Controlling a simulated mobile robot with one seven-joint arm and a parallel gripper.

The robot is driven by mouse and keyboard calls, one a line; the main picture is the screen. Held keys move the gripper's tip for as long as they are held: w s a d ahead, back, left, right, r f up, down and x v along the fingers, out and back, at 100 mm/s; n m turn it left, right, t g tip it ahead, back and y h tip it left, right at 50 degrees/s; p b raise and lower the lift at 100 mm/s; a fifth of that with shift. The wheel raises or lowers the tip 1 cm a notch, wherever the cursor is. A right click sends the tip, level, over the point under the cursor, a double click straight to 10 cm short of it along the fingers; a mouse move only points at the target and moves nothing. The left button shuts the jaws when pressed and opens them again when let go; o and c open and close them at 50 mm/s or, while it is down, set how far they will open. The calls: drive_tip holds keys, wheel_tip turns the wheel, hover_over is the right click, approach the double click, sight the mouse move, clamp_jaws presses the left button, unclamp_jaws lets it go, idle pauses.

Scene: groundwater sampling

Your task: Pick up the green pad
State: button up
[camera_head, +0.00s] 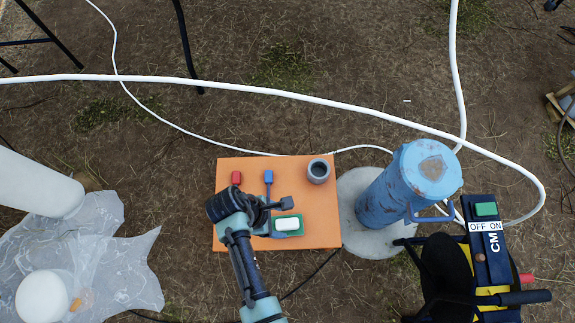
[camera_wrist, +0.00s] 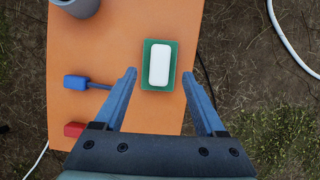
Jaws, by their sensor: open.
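The green pad (camera_wrist: 149,82) lies on the orange board (camera_wrist: 70,50), with a white block (camera_wrist: 159,65) resting on top of it. In the head view the green pad (camera_head: 300,226) shows as a thin rim around the white block (camera_head: 287,224), near the board's lower right. My gripper (camera_wrist: 160,78) is open and empty in the wrist view. Its two fingers point toward the pad, one to each side of it in the picture. In the head view my gripper (camera_head: 283,204) hangs over the board beside the pad; its fingertips are partly hard to make out.
A blue-handled tool (camera_head: 268,178), a red object (camera_head: 236,178) and a grey cup (camera_head: 318,171) are also on the board. A blue metal cylinder (camera_head: 410,185) stands just right of it. White hoses (camera_head: 300,97) cross the ground behind. Plastic sheeting (camera_head: 120,265) lies at left.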

sight(287, 224)
drive_tip(key=shift+b+x, duration=1.9)
drive_tip(key=shift+x, duration=0.95)
drive_tip(key=shift+c, duration=0.3)
clamp_jaws()
